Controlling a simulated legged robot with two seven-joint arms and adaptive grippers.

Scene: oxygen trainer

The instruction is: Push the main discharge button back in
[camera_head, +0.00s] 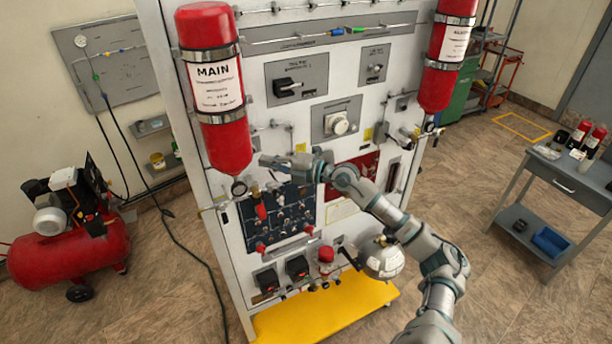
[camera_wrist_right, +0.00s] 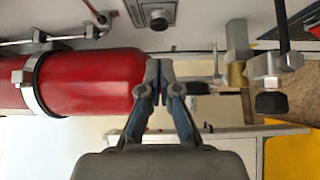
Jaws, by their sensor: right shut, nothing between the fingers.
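The red cylinder labelled MAIN (camera_head: 220,105) is strapped upright to the left part of the white trainer panel, with a gauge (camera_head: 238,188) just under it. My right gripper (camera_head: 264,160) is shut and empty, just right of the cylinder's lower end. In the right wrist view the shut fingertips (camera_wrist_right: 159,68) appear beside the rounded end of the red cylinder (camera_wrist_right: 95,82); whether they touch it I cannot tell. To their right are metal valve fittings (camera_wrist_right: 275,68) with a black knob (camera_wrist_right: 271,103). I cannot single out the main discharge button. My left gripper is out of view.
A second red cylinder (camera_head: 448,55) hangs at the panel's right. Below my right arm are a dark valve panel (camera_head: 285,215) and a yellow base (camera_head: 330,315). A red compressor (camera_head: 75,250) stands left, a grey cart (camera_head: 565,180) right. Floor between panel and cart is clear.

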